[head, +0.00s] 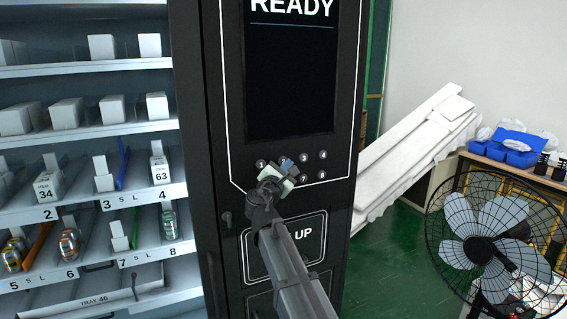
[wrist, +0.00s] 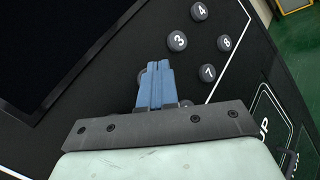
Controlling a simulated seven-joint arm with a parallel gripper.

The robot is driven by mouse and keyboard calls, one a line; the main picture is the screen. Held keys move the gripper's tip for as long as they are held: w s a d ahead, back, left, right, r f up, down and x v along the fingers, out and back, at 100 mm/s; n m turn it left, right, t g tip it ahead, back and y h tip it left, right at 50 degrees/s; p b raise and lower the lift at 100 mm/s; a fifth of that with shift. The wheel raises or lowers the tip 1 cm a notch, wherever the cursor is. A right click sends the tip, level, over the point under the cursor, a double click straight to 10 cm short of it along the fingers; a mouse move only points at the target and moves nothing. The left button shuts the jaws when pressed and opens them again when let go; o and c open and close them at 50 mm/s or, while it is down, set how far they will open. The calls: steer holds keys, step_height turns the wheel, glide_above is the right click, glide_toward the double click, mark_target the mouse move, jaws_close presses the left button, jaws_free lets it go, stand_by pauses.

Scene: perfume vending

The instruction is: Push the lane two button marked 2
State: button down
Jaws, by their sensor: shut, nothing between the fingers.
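My gripper (head: 286,163) is shut and empty at the button panel of the black vending machine. Its blue fingertips (wrist: 153,68) lie over the spot beside button 3 (wrist: 177,41), where button 2 sits in the row. In the wrist view, only a dark round edge of that button (wrist: 139,76) shows left of the fingers; its number is hidden. In the head view the gripper covers it. I cannot tell whether the tips touch it. Button 1 (head: 261,163) is left of the gripper, and button 3 (head: 303,158) is right of it.
Buttons 4 (wrist: 199,11), 8 (wrist: 224,43) and 7 (wrist: 207,72) are close to the fingers. A screen reading READY (head: 291,70) is above. A pick-up flap (head: 312,237) is below. Stocked shelves (head: 90,135) stand left; a fan (head: 480,245) stands right.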

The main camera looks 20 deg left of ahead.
steer(key=shift+w, duration=0.1)
stand_by(0.6)
steer(key=shift+w+a, duration=0.25)
steer(key=shift+a, duration=0.05)
steer(key=shift+w+a, duration=0.25)
steer(key=shift+a, duration=0.05)
stand_by(0.9)
steer(key=shift+d, duration=0.1)
steer(key=shift+s+d, duration=0.5)
steer(key=shift+s, duration=0.1)
stand_by(0.4)
steer(key=s+d, duration=0.3)
steer(key=shift+s+d, duration=0.25)
steer(key=shift+d, duration=0.05)
stand_by(1.0)
